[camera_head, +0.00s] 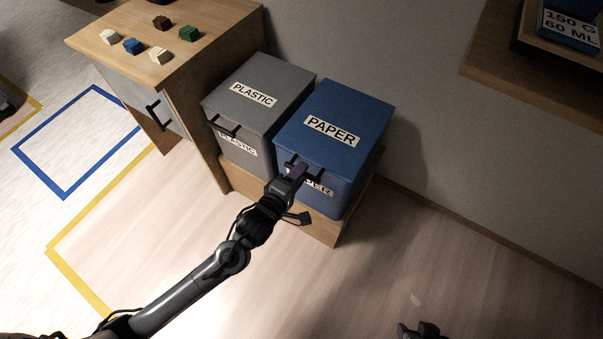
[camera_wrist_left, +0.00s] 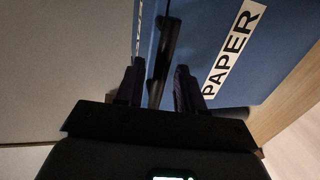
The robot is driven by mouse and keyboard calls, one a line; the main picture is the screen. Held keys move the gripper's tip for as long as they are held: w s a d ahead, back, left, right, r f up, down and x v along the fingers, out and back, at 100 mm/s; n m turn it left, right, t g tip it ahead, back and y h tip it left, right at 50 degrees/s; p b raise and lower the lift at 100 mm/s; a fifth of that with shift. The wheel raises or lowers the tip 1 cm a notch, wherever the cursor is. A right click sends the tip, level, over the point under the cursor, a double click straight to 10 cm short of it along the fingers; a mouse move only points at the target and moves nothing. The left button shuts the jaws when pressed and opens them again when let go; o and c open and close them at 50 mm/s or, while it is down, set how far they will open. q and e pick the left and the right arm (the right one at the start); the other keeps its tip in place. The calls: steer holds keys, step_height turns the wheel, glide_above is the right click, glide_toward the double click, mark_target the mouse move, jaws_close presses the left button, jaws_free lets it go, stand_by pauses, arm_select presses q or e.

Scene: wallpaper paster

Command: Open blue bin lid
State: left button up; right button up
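The blue bin (camera_head: 345,185) labelled PAPER stands beside the grey bin. Its blue lid (camera_head: 338,108) lies flat and closed on top. The lid's dark handle (camera_wrist_left: 168,42) sticks out at the front edge; in the head view my gripper partly hides it. My left gripper (camera_head: 294,176) is at this handle. In the left wrist view its two fingers (camera_wrist_left: 159,86) stand apart, with the handle bar running between them and gaps showing beside it. My right gripper (camera_head: 421,331) is at the bottom edge of the head view, over the floor, away from the bins; its fingers are unclear.
The grey PLASTIC bin (camera_head: 259,92) stands just left, with its lid closed. Both bins stand on a low wooden base (camera_head: 331,232). A wooden cabinet (camera_head: 92,32) with several small coloured blocks is farther left. A wall rises behind the bins; the floor in front is clear.

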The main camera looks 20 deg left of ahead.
arm_select(q)
steer(key=shift+w+d+f, duration=0.2)
steer(key=shift+w, duration=0.45)
jaws_close()
